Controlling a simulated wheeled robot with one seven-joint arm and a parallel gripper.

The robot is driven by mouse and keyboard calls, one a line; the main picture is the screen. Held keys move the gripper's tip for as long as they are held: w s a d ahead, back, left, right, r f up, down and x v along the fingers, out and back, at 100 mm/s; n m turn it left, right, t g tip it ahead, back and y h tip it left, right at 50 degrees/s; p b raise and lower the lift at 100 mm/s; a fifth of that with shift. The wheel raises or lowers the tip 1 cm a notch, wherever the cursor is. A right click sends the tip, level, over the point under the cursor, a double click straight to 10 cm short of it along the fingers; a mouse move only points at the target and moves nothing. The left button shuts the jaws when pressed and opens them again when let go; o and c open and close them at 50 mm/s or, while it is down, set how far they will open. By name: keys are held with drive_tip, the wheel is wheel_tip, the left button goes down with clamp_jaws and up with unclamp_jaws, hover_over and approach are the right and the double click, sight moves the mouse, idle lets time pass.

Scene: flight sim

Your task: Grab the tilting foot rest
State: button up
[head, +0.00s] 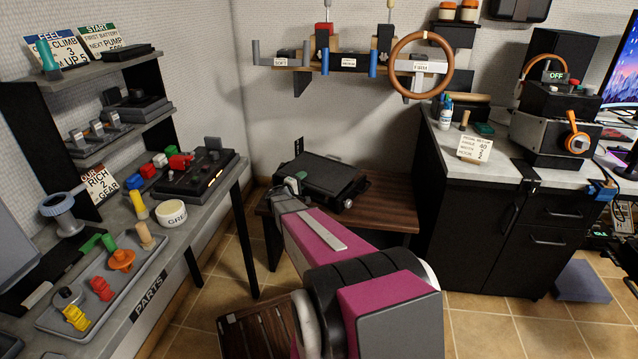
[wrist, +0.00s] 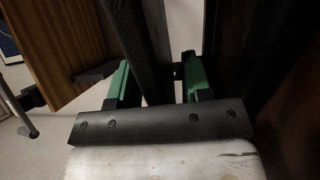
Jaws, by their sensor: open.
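The black tilting foot rest (head: 332,176) lies on a low dark wooden bench (head: 385,203) in the head view, with a flat top and raised edges. My gripper (head: 296,179) is at its left end, mostly hidden behind my own arm. In the wrist view my gripper (wrist: 157,65) has its two green fingers apart. A dark bar runs between or just beyond the fingers; I cannot tell for sure whether it is part of the foot rest or whether a finger touches it.
A shelf unit with a parts tray (head: 100,285) stands at the left. A counter with black drawers (head: 530,235) stands right of the bench. A wall rack with an orange-brown steering wheel (head: 422,66) hangs above. Tiled floor shows at the lower right.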

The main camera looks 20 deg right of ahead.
clamp_jaws()
idle(1.1)
drive_tip(key=shift+r, duration=0.1)
